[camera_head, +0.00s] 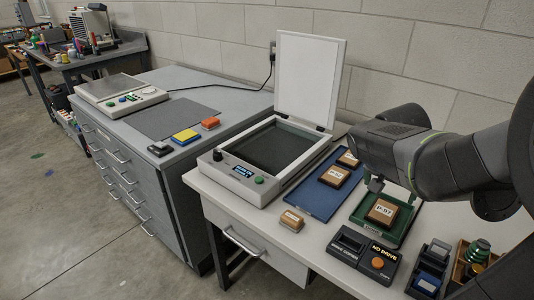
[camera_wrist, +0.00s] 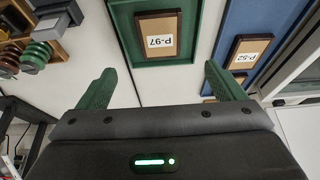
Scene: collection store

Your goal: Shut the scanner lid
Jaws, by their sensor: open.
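The scanner (camera_head: 265,150) stands on the white table against the wall, with a dark glass bed and a knob, display and green button on its front. Its white lid (camera_head: 309,78) stands upright, hinged at the back edge. My gripper (camera_head: 376,184) is over the green tray, to the right of the scanner and apart from the lid. In the wrist view my gripper (camera_wrist: 160,85) shows its two green fingers spread wide with nothing between them.
The green tray (camera_head: 407,232) holds a block labelled P-97 (camera_head: 382,211). A blue tray (camera_head: 312,202) with tan blocks lies between it and the scanner. A loose tan block (camera_head: 292,220) sits near the front edge. A control box (camera_head: 364,254) stands at the front right.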

